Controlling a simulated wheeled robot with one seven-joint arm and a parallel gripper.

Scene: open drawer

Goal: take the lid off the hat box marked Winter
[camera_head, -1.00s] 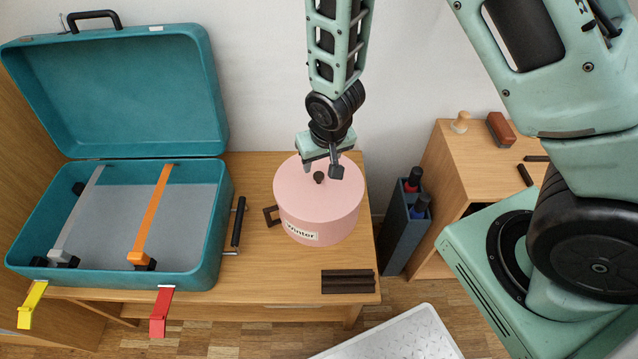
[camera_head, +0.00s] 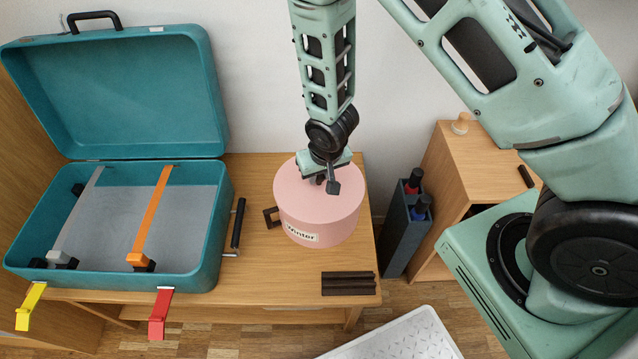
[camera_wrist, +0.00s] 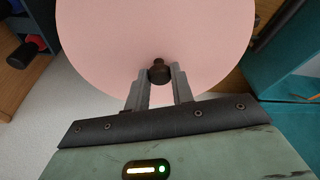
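The pink round hat box (camera_head: 318,225) stands upright on the wooden table, with a label reading "Winter" on its front. Its pink lid (camera_head: 290,190) is on it. The lid's small dark knob (camera_wrist: 159,71) shows in the wrist view; in the head view my gripper hides it. My gripper (camera_head: 326,181) points down just above the lid. In the wrist view its two fingers (camera_wrist: 162,72) stand apart on either side of the knob, with a small gap. I see no clear grip on the knob.
An open teal suitcase (camera_head: 222,220) with straps stands left of the box. A dark handle (camera_head: 271,217) sticks out by the box's left side. Dark bars (camera_head: 348,283) lie in front. A grey bottle holder (camera_head: 403,235) stands right of the table.

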